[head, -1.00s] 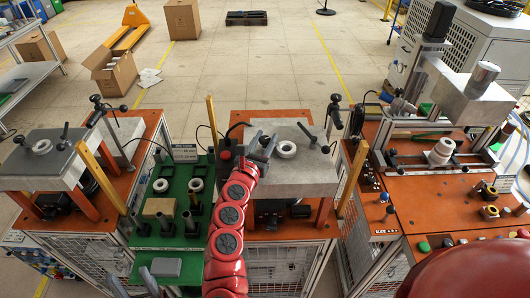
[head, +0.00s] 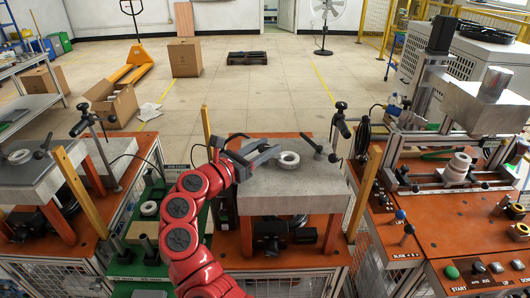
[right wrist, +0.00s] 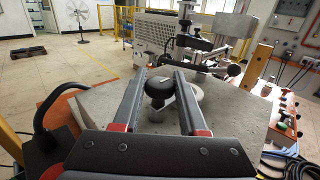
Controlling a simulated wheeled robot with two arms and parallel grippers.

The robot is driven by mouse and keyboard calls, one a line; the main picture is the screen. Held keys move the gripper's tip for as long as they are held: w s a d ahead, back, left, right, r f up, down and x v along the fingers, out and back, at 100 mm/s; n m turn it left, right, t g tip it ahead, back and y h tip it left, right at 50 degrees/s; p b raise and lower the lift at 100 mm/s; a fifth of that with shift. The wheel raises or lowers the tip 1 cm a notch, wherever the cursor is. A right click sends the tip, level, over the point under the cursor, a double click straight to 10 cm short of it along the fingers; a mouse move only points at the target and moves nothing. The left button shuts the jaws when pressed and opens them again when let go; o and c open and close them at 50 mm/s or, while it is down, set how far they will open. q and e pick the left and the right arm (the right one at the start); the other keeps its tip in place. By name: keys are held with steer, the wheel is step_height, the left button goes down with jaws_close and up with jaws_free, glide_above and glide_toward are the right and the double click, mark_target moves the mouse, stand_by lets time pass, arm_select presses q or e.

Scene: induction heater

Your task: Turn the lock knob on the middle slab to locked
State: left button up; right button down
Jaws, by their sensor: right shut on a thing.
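The middle slab (head: 295,190) is a grey block on orange legs, with a white ring (head: 287,160) on top. My right gripper (head: 265,155) reaches in over the slab's left part, left of the ring. In the head view the gripper hides the knob. I cannot tell from the mark whether it stands at locked. My left gripper is out of view.
A post with a clamp (head: 341,120) rises behind the slab's right side. Yellow posts (head: 363,190) flank the slab. A similar slab (head: 30,182) is at left; a control station (head: 460,225) is at right.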

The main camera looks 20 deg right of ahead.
stand_by(0.3)
steer(key=c, duration=0.5)
jaws_free()
steer(key=shift+a, duration=0.1)
steer(key=shift+s+a+f, duration=0.1)
steer(key=shift+s+a, duration=0.05)
steer(key=shift+a, duration=0.1)
steer(key=b+v, duration=0.4)
steer(key=v, duration=1.3)
steer(key=shift+d, duration=0.1)
